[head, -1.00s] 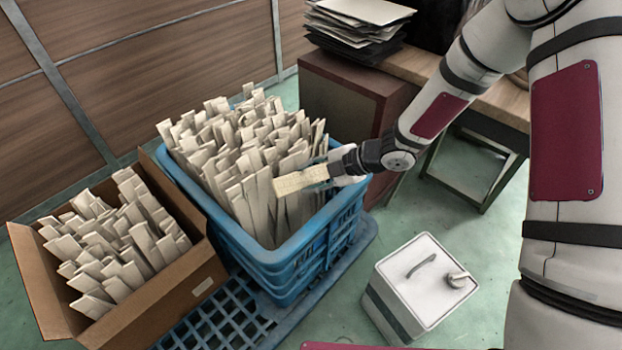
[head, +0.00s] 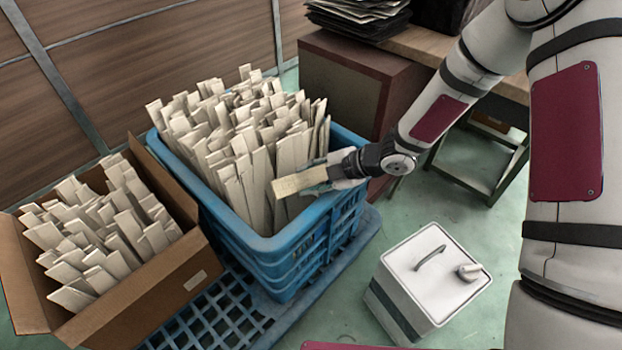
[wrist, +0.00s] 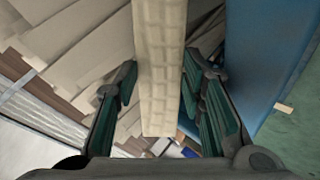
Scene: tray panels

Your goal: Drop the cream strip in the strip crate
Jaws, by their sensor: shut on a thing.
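My gripper (head: 325,174) is shut on the cream strip (head: 299,182), which sticks out to the left from the fingers. The strip is held above the front right part of the blue strip crate (head: 262,246). The crate is packed with upright cream strips, with some room at its front. In the wrist view the held strip (wrist: 160,70) has a padded, grid-like surface and runs up between my green-padded fingers (wrist: 160,100). The blue crate wall (wrist: 265,55) shows to the right of it and loose strips to the left.
A cardboard box (head: 150,290) of cream strips stands left of the crate. The crate stands on a blue slatted pallet (head: 240,320). A white lidded container (head: 425,285) is on the floor at right. A brown cabinet (head: 340,95) and a table (head: 480,75) stand behind.

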